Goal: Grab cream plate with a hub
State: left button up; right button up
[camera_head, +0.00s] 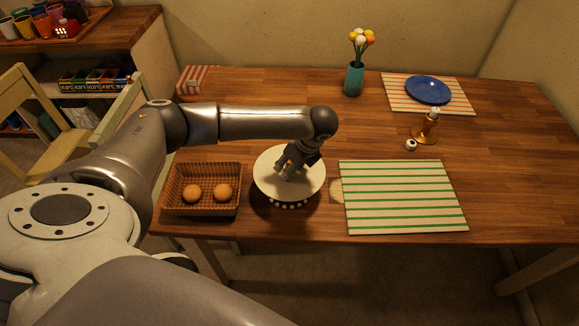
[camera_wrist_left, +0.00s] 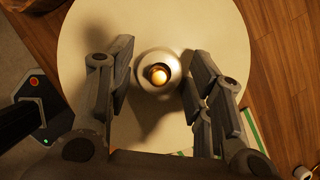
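The cream plate (camera_head: 305,192) is round and sits raised near the table's front edge. It fills much of the left wrist view (camera_wrist_left: 100,30), with a pale round hub (camera_wrist_left: 158,76) at its middle, gold at the centre. My left gripper (camera_head: 287,166) is over the plate's middle, pointing down. I cannot tell whether that finger touches. In the head view the gripper hides the hub. My right gripper is not in view.
A brown basket (camera_head: 205,211) with two round brown items stands left of the plate. A green-striped mat (camera_head: 400,195) lies to the right. Farther back are a brass candlestick (camera_head: 428,126), a teal vase (camera_head: 354,78) with flowers, and a blue plate (camera_head: 428,90) on a striped mat.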

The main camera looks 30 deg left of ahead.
pick_arm(q)
grip_shut()
